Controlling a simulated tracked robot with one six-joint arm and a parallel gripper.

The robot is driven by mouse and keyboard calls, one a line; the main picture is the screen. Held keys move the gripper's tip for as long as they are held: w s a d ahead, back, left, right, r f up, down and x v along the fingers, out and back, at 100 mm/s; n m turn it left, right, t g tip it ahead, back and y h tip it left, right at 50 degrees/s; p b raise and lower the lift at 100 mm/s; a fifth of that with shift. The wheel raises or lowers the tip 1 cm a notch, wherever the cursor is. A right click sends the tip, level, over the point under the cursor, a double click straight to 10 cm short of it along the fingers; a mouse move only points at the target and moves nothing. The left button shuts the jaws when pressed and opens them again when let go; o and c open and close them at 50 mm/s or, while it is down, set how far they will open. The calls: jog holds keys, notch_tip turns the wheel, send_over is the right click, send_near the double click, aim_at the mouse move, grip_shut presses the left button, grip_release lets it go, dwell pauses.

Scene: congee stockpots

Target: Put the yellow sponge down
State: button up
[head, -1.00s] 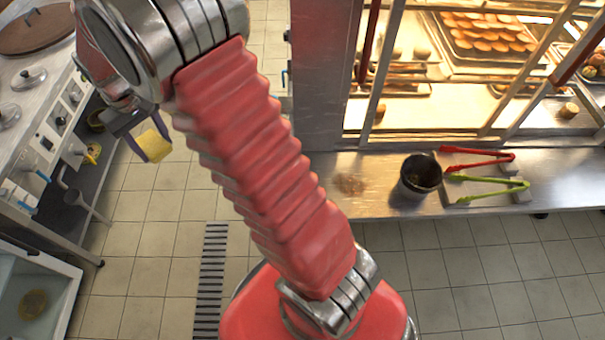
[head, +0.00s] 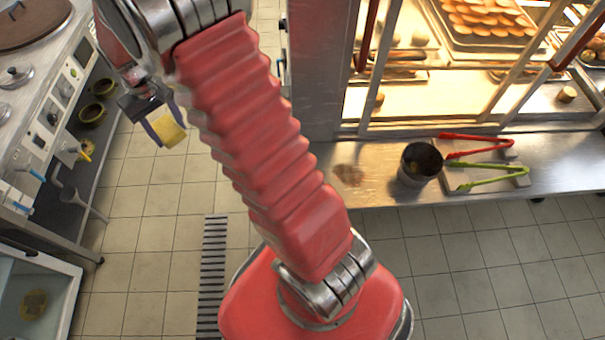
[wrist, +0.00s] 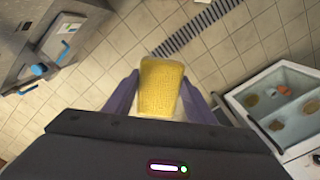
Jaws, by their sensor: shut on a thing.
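The yellow sponge (head: 170,128) is held by my gripper (head: 164,130) at the upper left of the head view, over the tiled floor. In the wrist view the sponge (wrist: 161,88) sits between the two purple fingers of my gripper (wrist: 158,95), which are shut on its sides. The sponge is clear of any surface, with floor tiles seen behind it. My arm covers part of the floor and counter in the head view.
A steel counter (head: 375,190) at right carries a dark cup (head: 420,162), red tongs (head: 478,142) and green tongs (head: 490,172). A stove counter (head: 40,110) stands at left. A sink-like tub (head: 40,290) is at lower left. A floor drain (head: 211,270) crosses open tiles.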

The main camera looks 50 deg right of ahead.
jog(key=s+d+f+m, duration=0.2)
jog(key=s+d+f, duration=0.3)
jog(key=d, duration=0.4)
jog(key=s+d+f+m, duration=0.2)
jog(key=s+d+f, duration=0.1)
jog(key=s+d, duration=0.45)
jog(key=s+d+f+m, duration=0.2)
jog(key=s+d+f, duration=0.1)
jog(key=s, duration=0.5)
jog(key=s+d+f+m, duration=0.2)
jog(key=s+d, duration=0.3)
jog(key=s, duration=0.3)
jog(key=shift+s+d+f+m, duration=0.15)
jog(key=shift+s+f+m, duration=0.15)
jog(key=shift+f+m, duration=0.1)
jog(key=shift+f, duration=2.95)
jog(key=shift+f, duration=2.05)
